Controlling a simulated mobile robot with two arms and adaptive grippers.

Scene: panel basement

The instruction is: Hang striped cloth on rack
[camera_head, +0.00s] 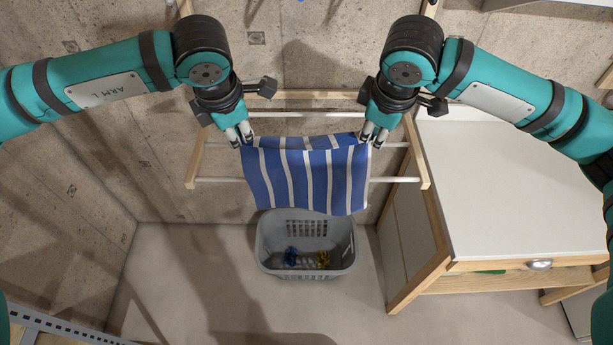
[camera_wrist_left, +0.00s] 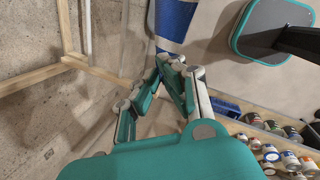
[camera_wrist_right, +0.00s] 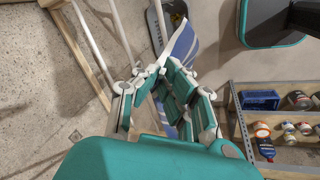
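The blue-and-white striped cloth (camera_head: 308,182) hangs in front of the wooden drying rack (camera_head: 424,165) in the head view. Its upper part bends back near the rack's white rails; I cannot tell which rail it lies over, if any. My left gripper (camera_head: 243,139) is shut on the cloth's upper left corner. My right gripper (camera_head: 373,138) is shut on its upper right corner. The cloth shows beyond the fingers in the left wrist view (camera_wrist_left: 174,20) and beside them in the right wrist view (camera_wrist_right: 183,48). The fingers partly hide both corners.
A grey laundry basket (camera_head: 262,245) with small blue and yellow items stands on the floor below the cloth. A white-topped wooden cabinet (camera_head: 515,190) is close on the right. A concrete wall (camera_head: 90,165) is on the left. Shelves with cans (camera_wrist_right: 290,85) show in the right wrist view.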

